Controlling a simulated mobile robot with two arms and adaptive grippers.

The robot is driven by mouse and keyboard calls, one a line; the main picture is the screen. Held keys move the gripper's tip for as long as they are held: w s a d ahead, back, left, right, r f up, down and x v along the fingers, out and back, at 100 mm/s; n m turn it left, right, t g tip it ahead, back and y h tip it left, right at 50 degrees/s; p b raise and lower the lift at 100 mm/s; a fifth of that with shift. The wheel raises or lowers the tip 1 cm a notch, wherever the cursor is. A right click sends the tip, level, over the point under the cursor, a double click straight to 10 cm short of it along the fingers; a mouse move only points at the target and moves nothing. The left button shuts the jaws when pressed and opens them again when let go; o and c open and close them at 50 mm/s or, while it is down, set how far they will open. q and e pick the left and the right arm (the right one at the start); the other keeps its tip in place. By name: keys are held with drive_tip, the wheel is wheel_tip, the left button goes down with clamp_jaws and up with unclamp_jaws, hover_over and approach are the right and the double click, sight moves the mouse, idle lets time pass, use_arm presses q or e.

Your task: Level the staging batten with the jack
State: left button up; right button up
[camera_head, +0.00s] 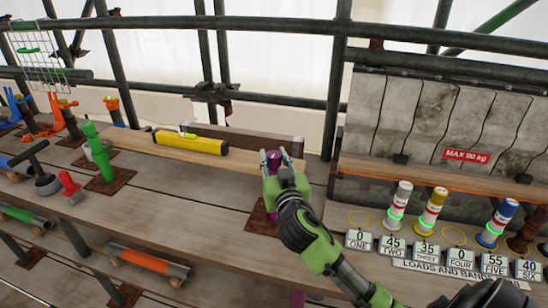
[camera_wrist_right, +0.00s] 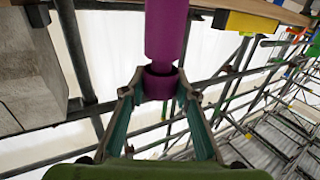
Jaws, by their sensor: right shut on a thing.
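The staging batten (camera_head: 245,163) is a long pale wooden board running across the middle of the head view. A yellow spirit level (camera_head: 190,143) lies on it; its bubble is too small to read. A purple jack (camera_head: 264,158) stands near the batten's right end, its lower part partly hidden by my right arm. My right gripper (camera_head: 283,160) is shut on this jack. In the right wrist view its fingers (camera_wrist_right: 159,98) grip both sides of the purple collar (camera_wrist_right: 159,85) below a thicker purple shaft. A green jack (camera_head: 98,152) stands near the batten's left part. My left gripper is not in view.
Numbered cards and ringed canisters (camera_head: 432,208) stand at the right, before a stone block (camera_head: 420,120) with a red "MAX 90 kg" sign. Scaffold tubes (camera_head: 337,80) rise behind.

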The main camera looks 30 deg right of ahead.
drive_tip(key=shift+y, duration=0.3)
